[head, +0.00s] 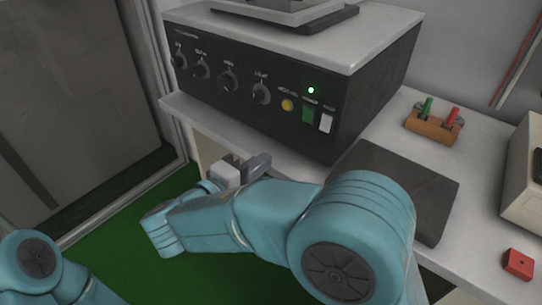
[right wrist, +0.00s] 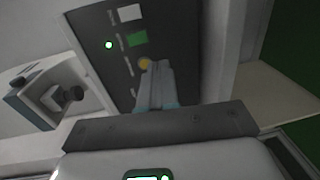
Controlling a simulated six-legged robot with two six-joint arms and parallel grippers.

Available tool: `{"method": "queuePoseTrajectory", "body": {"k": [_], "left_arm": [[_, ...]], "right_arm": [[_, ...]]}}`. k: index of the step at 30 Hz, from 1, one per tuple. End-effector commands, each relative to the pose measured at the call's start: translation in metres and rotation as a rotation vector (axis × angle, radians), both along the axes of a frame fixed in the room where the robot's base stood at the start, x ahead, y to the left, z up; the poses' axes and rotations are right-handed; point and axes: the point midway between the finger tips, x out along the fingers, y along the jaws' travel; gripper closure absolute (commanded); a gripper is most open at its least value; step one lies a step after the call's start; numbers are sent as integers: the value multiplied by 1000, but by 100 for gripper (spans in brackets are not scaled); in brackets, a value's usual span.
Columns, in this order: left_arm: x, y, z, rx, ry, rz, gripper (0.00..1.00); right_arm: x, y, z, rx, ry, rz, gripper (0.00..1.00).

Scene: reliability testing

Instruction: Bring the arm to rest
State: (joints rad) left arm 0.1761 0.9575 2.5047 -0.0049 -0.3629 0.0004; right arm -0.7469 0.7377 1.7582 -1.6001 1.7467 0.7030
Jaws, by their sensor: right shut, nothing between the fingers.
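My right arm (head: 230,219) is teal and reaches across the lower middle of the head view, bent at the elbow. Its grey right gripper (head: 257,164) is in front of the bench edge, below the black control box (head: 227,80). In the right wrist view the two fingers (right wrist: 158,84) are together, with nothing between them. They overlap the box's front panel (right wrist: 118,40) in that picture, close to the yellow button (right wrist: 144,64); I cannot tell the gap. Part of my left arm (head: 38,258) shows at the lower left; its gripper is out of view.
The box has several knobs, a lit green lamp (head: 311,90), a green switch (head: 308,114) and a white switch (head: 326,123). On the white bench (head: 480,160) are a dark flat plate (head: 425,190), a wooden block (head: 433,125) with green and red pieces, and a red block (head: 518,264).

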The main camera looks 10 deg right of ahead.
Motion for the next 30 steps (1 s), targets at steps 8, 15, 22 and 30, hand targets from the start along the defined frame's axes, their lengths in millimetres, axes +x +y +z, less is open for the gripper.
{"method": "queuePoseTrajectory", "body": {"k": [8, 15, 22, 30], "left_arm": [[0, 0, -1, 0, 0, 0, 22], [0, 0, -1, 0, 0, 0, 22], [0, 0, -1, 0, 0, 0, 22], [0, 0, -1, 0, 0, 0, 22]], "right_arm": [[-5, 5, -1, 1, 1, 0, 100], [-5, 6, -1, -1, 1, 0, 100], [-3, -7, -40, 34, 137, -1, 100], [-65, -52, -235, 415, 790, -53, 100]]}}
